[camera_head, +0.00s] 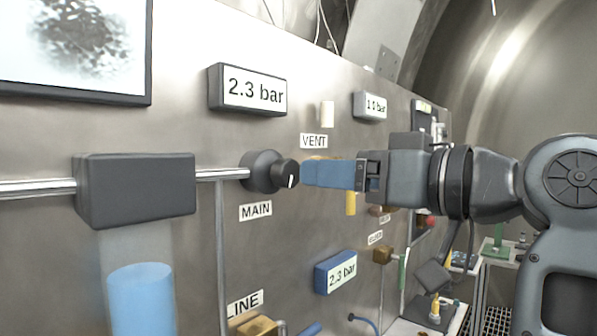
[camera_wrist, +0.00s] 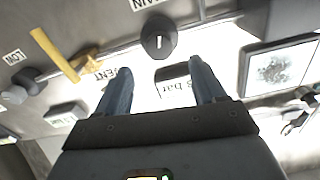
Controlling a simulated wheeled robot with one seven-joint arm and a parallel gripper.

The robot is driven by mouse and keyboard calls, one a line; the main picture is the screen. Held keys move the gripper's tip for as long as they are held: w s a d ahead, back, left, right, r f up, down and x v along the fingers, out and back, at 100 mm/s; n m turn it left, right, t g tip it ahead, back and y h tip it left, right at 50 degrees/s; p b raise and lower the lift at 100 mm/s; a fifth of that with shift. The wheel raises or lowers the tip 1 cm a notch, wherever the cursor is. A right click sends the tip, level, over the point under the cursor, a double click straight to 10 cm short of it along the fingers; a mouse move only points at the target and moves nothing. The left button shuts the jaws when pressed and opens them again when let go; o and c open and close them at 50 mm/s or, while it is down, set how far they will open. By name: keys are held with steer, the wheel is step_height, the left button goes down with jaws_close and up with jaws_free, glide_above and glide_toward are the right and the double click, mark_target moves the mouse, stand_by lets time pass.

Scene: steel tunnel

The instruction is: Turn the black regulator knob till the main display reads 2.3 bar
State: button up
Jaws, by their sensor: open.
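The black regulator knob (camera_head: 270,172) sticks out of the steel panel above the MAIN label, with a white mark on its face. The main display (camera_head: 254,90) above it reads 2.3 bar. My gripper (camera_head: 304,173) is open and empty, its blue fingers level with the knob and just off its face. In the wrist view the knob (camera_wrist: 158,36) lies beyond the tips of my gripper (camera_wrist: 162,76), in line with the gap between the fingers. The fingers do not appear to touch it.
A dark box (camera_head: 136,190) on a steel pipe is left of the knob. A VENT label (camera_head: 314,141) and a yellow handle (camera_head: 351,204) are close to my fingers. A smaller display (camera_head: 370,106) and a blue-framed display (camera_head: 336,271) reading 2.3 bar are on the same panel.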

mark_target(293, 172)
steer(key=p+x, duration=0.1)
steer(key=x, duration=0.5)
steer(key=shift+w+a+f, duration=0.1)
steer(key=shift+w+a, duration=0.15)
steer(key=shift+a, duration=0.05)
steer(key=shift+c, duration=0.2)
steer(key=c, duration=1)
steer(key=shift+m+p, duration=0.3)
steer(key=o, duration=1)
steer(key=shift+o, duration=0.2)
